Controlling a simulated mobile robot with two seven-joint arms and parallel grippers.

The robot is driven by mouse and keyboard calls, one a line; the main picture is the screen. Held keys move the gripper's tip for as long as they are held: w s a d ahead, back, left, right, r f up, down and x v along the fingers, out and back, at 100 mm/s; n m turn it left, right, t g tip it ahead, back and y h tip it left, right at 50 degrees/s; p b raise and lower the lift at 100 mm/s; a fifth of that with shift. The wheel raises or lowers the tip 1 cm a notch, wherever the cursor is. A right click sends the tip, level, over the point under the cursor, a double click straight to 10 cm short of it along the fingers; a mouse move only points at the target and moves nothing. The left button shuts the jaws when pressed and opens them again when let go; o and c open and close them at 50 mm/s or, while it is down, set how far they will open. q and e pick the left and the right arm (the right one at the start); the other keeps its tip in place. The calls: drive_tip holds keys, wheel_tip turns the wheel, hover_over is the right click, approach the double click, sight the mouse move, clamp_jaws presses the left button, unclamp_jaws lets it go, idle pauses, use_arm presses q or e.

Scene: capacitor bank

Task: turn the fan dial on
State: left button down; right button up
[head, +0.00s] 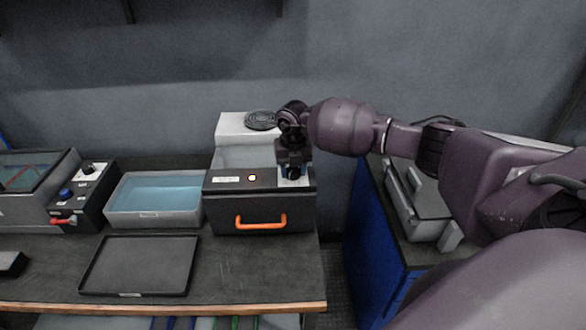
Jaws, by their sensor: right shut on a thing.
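The fan unit is a dark box (260,214) with an orange handle (261,221), a lit button (252,178) and a pale housing behind it with a round black fan grille (261,120). My right gripper (293,172) points down at the right end of the box's top panel. It is shut on the fan dial, a small dark knob at a light plate there. The gripper hides most of the dial, so I cannot tell its angle. My left gripper is not in view.
A grey bin of blue liquid (110,215) and a control box with a black knob, blue button and red lever (88,192) stand left. A flat black tray (140,265) lies in front. A blue cabinet (372,240) stands right, across a gap.

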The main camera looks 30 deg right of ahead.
sight(293, 169)
drive_tip(key=o, duration=0.9)
drive_tip(key=shift+o, duration=0.2)
wheel_tip(293, 169, up, 11)
idle(0.5)
